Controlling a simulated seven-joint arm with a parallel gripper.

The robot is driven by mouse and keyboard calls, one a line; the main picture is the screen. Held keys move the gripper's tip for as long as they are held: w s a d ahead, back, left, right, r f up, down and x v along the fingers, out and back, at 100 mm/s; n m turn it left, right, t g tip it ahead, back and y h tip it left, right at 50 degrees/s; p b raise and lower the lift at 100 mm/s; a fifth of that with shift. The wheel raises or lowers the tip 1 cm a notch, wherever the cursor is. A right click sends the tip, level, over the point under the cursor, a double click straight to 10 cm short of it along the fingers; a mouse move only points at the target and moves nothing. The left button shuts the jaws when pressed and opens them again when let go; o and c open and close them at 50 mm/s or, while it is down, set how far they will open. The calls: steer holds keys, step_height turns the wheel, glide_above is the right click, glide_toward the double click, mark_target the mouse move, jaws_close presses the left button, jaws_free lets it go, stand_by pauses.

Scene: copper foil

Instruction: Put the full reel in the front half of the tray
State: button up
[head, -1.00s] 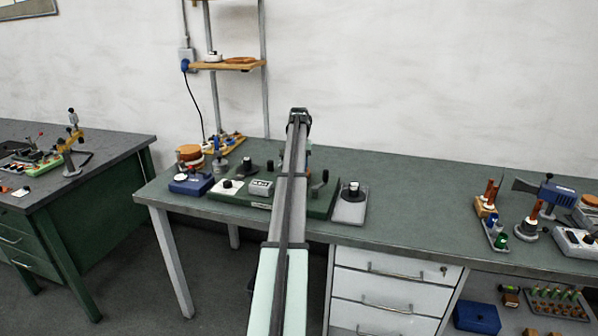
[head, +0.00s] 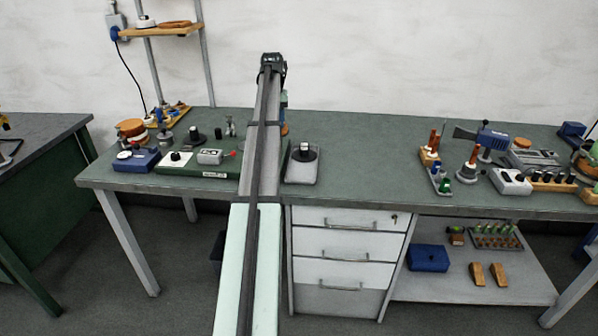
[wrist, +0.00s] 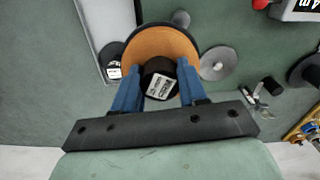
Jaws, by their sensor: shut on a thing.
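My gripper (wrist: 160,92), with blue fingers, is shut on the black, white-labelled hub of a copper-orange reel (wrist: 160,42). In the head view my arm hides most of the reel (head: 285,129); a small orange part and a blue finger show just right of the arm. A shallow grey tray (head: 302,176) lies on the green bench, right of the arm. A black piece with a white top (head: 304,153) stands in its far part. In the wrist view the tray (wrist: 108,14) is at upper left, beside the reel. I cannot tell the reel's height above the bench.
A green-based device with a small display box (head: 209,157) stands left of the arm. A grey disc (wrist: 218,63) appears beside the reel. A blue box (head: 137,159) is farther left.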

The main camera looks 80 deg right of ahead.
steer(key=s+a+f+n, duration=0.1)
steer(key=s+a+f, duration=0.15)
steer(key=s, duration=0.25)
steer(key=s+a+f, duration=0.1)
steer(key=s+a, duration=0.2)
steer(key=s, duration=0.2)
steer(key=shift+s+f, duration=0.1)
steer(key=shift+f, duration=4.7)
steer(key=shift+f, duration=0.15)
steer(key=o, duration=1.1)
step_height(320, 180, up, 12)
